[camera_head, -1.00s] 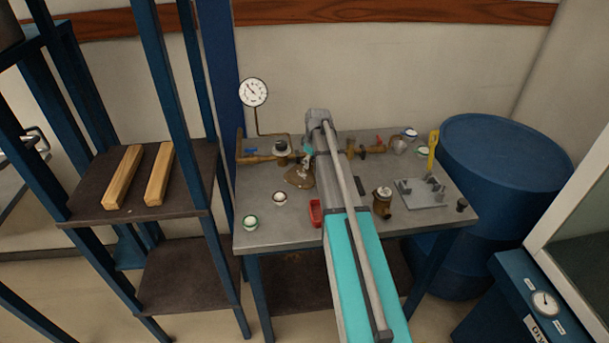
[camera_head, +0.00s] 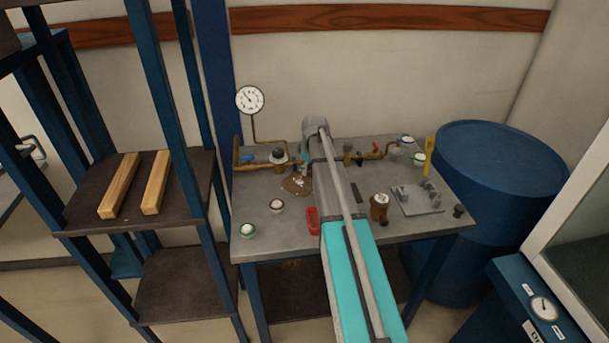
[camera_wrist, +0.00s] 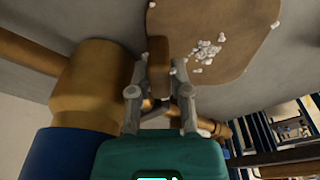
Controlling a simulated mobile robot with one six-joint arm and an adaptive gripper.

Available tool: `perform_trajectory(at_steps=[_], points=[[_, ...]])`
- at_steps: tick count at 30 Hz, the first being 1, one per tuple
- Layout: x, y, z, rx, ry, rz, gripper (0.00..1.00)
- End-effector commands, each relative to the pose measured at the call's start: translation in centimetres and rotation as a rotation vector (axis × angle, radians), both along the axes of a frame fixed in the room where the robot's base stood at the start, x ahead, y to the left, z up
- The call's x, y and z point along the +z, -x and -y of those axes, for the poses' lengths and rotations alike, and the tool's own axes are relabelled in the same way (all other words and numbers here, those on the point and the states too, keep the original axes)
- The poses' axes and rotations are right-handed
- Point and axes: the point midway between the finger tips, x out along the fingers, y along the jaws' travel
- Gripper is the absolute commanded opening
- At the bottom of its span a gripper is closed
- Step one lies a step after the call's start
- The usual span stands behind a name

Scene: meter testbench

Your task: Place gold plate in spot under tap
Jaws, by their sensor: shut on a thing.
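My gripper (camera_wrist: 158,85) is shut on a small gold-brown piece, which I take to be the gold plate (camera_wrist: 158,58); it shows narrow, so I cannot tell its full shape. In the head view my arm hides most of the gripper, low over the bench beside the pipework. A flat brown patch (camera_head: 296,185) with white bits lies on the bench just in front; it also shows in the wrist view (camera_wrist: 225,22), beyond the fingers. The tap with a red handle (camera_head: 377,147) is on the pipe to the right. The spot under it is partly hidden.
A brass fitting with a blue collar (camera_wrist: 90,90) is close left of the fingers. A pressure gauge (camera_head: 250,99) stands at the bench's back left. A red tray (camera_head: 313,220), a brass meter (camera_head: 379,206) and a grey plate with pegs (camera_head: 418,198) occupy the bench (camera_head: 275,232).

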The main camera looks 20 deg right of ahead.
Motion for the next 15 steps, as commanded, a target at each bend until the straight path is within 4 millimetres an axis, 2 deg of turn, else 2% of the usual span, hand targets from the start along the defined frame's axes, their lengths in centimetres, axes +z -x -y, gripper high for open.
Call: perform_trajectory(at_steps=[13, 15], points=[[1.6, 0.0, 0.0, 0.0, 0.0, 0.0, 0.0], [1.2, 1.4, -0.4, 0.0, 0.0, 0.0, 0.0]])
